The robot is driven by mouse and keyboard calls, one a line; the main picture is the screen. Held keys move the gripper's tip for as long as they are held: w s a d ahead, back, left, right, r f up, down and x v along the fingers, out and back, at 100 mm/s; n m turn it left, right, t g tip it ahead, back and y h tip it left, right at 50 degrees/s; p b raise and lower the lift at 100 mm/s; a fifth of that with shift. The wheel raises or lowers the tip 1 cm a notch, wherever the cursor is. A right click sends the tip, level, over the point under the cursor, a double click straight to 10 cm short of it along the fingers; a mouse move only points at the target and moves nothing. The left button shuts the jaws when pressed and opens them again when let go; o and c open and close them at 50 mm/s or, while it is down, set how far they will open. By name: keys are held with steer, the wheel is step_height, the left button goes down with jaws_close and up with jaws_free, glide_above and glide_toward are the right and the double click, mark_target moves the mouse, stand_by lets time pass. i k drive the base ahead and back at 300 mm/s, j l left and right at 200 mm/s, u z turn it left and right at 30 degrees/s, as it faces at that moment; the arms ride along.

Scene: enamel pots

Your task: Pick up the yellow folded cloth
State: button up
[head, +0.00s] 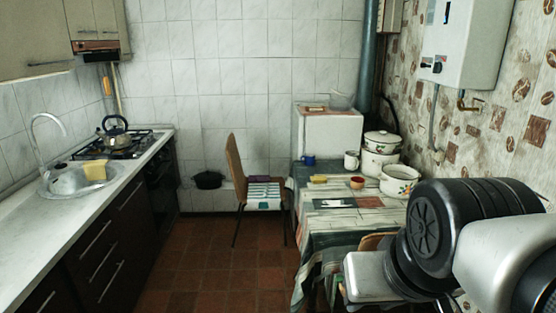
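My arm's black and silver links fill the lower right, in front of the table and far from the sink. No gripper fingers show.
A kettle (115,133) stands on the stove behind the sink. A chair (238,175) stands mid-room. The table (330,222) bears white pots (400,180), a blue mug (308,160) and a brown bowl (357,182). The tiled floor (200,265) between counter and table is clear.

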mark_target(314, 179)
steer(key=i+j+u, duration=0.8)
steer(key=i+j, duration=0.1)
steer(key=i, duration=0.45)
steer(key=i+j+z, duration=0.1)
steer(key=i, duration=0.4)
steer(key=i+j+z, duration=0.1)
steer(key=i, duration=0.45)
steer(key=i+z, duration=0.7)
steer(key=i, duration=0.15)
steer(key=i+j+z, duration=0.35)
steer(key=i+z, duration=0.3)
steer(key=z, duration=0.15)
steer(key=i+j+z, duration=0.1)
steer(key=i+z, duration=0.35)
steer(key=i+j+z, duration=0.15)
steer(key=z, duration=0.3)
steer(key=i+j+z, duration=0.5)
steer(key=k+l, duration=0.05)
